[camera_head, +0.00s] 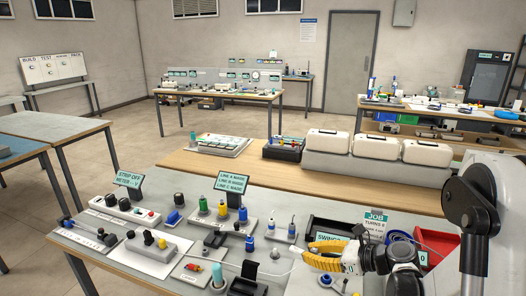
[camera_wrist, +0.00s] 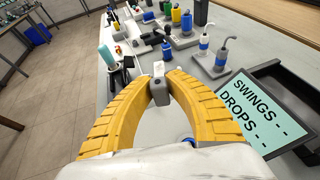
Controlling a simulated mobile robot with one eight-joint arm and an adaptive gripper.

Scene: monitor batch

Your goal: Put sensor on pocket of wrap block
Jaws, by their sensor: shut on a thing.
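My gripper (camera_head: 305,256) has yellow ribbed fingers and hangs above the grey bench in the head view. In the wrist view its fingertips (camera_wrist: 160,88) are closed on a small grey piece with a pale top (camera_wrist: 158,70), which looks like the sensor. The piece is held clear of other objects, in front of the fingers. A dark block (camera_head: 248,280) stands at the bench's front, left of my gripper. It may be the wrap block, but I cannot tell for sure, and its pocket does not show clearly.
A sign reading SWINGS, DROPS (camera_wrist: 262,108) stands close at right of my gripper in the wrist view. Several small bottles and plugs on grey bases crowd the bench behind. A red bin (camera_head: 437,243) lies to the right.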

